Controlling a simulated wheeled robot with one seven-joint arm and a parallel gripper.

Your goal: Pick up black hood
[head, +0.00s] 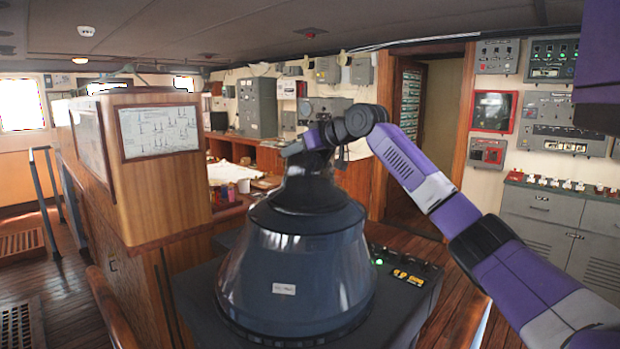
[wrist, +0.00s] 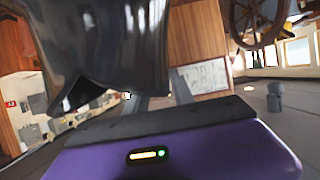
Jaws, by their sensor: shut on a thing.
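The black hood (head: 308,190) is a dark, flared piece at the top of a large glossy dark cone-shaped housing (head: 300,265) on a console, in the middle of the head view. My gripper (head: 304,148) is at the top of the hood, shut on it. The hood looks upright. I cannot tell whether it touches the housing below. In the wrist view a dark glossy surface, seemingly the hood (wrist: 105,45), fills the upper left, close to the camera.
The console (head: 400,285) has lit buttons to the right of the housing. A wooden cabinet with a chart (head: 159,130) stands close on the left. Wall panels and grey cabinets (head: 550,220) line the right. A doorway and open wooden floor lie behind. The wrist view shows a ship's wheel (wrist: 257,20).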

